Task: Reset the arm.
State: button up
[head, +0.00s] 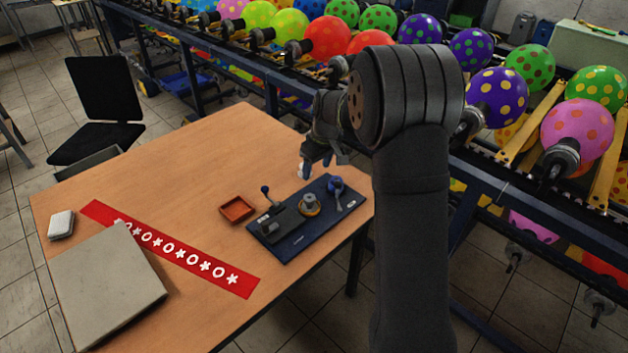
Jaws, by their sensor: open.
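My gripper (318,160) hangs above the back right part of the wooden table, just behind a dark blue fixture board. It is open, and I see nothing held in it. A small white shape shows at its fingertips; I cannot tell what it is. My own dark arm fills the right centre and hides part of the table's right edge and of the rack behind.
The fixture board (292,250) carries a lever and round fittings. Balloon racks (480,190) stand behind.

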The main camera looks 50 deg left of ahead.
aim_at(310, 198)
jog(key=r, duration=0.3)
jog(key=shift+d+r, duration=0.4)
jog(key=a+f, duration=0.1)
jog(key=f, duration=0.4)
jog(key=a+f, duration=0.1)
jog(key=f, duration=0.5)
jog(key=a+f, duration=0.1)
jog(key=f, duration=0.5)
jog(key=shift+a+f, duration=0.1)
jog(key=shift+a, duration=0.15)
